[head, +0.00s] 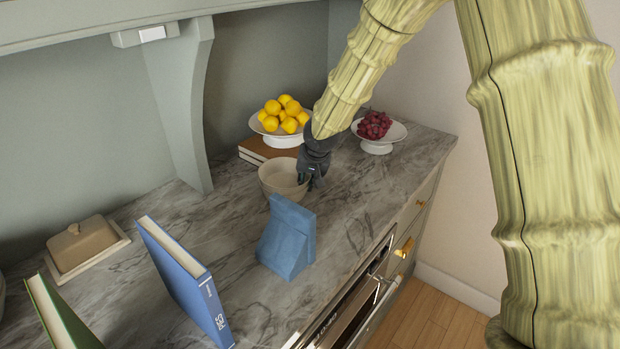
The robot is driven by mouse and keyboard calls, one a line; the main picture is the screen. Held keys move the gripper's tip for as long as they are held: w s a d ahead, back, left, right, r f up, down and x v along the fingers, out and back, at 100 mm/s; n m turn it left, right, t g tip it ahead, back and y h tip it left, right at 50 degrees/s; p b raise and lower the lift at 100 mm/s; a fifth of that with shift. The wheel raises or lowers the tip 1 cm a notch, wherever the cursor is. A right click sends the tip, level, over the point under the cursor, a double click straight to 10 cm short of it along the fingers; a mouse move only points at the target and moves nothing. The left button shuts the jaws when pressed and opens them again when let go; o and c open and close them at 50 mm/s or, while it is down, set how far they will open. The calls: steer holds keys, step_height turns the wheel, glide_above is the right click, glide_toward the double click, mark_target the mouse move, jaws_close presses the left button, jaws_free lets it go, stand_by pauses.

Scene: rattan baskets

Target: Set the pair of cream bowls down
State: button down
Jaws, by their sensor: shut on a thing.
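The cream bowls (272,184) show as one round bowl shape in the middle of the counter, upright, behind a blue paper bag. I cannot make out a second rim, so the two may be nested. My dark gripper (308,181) comes down from above at their right side and is shut on the rim. The bag hides the lower front of the bowls, and I cannot tell whether they touch the counter.
The blue bag (288,240) stands close in front. Behind are lemons on a white stand (283,140), a brown book (253,152) and a grape dish (377,147). A blue book (180,275) and butter dish (85,246) are left. Marble counter (355,205) is clear to the right.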

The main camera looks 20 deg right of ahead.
steer(key=shift+r, duration=0.2)
steer(key=shift+f, duration=0.15)
steer(key=c, duration=1.4)
jaws_free()
steer(key=b+v, duration=0.1)
steer(key=v, duration=1.1)
steer(key=shift+s+b, duration=0.1)
steer(key=shift+b, duration=0.25)
